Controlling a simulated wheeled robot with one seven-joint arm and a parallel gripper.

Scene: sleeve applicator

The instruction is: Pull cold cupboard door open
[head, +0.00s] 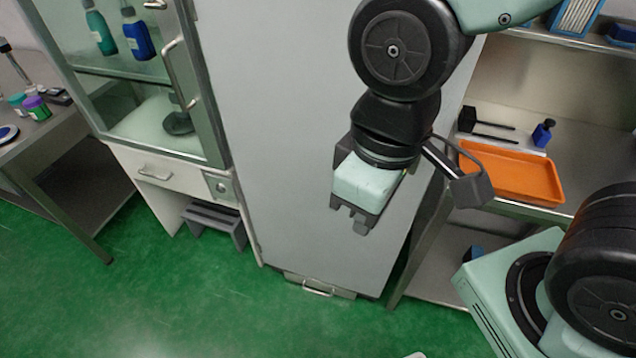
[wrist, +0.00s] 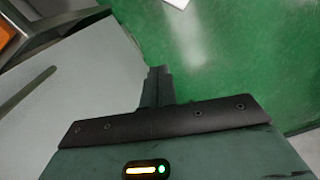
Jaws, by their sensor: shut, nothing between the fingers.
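The tall grey cupboard with a plain flat door (head: 290,130) stands in the middle of the head view, and I take it to be the cold cupboard. Its door looks shut, with no gap that I can make out. My gripper (head: 361,222) hangs in front of the door's lower right part, pointing down, shut and empty. In the wrist view my fingers (wrist: 157,86) are together beside the edge of the grey door (wrist: 95,85), over green floor. A dark bar handle (wrist: 27,91) runs along the door to the left of the fingers, apart from them. My arm hides part of the door in the head view.
A glass-fronted cabinet (head: 150,95) with bottles stands on the left, above a grey step stool (head: 215,222). A steel bench with an orange tray (head: 512,172) is close on the right. The green floor in front is clear.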

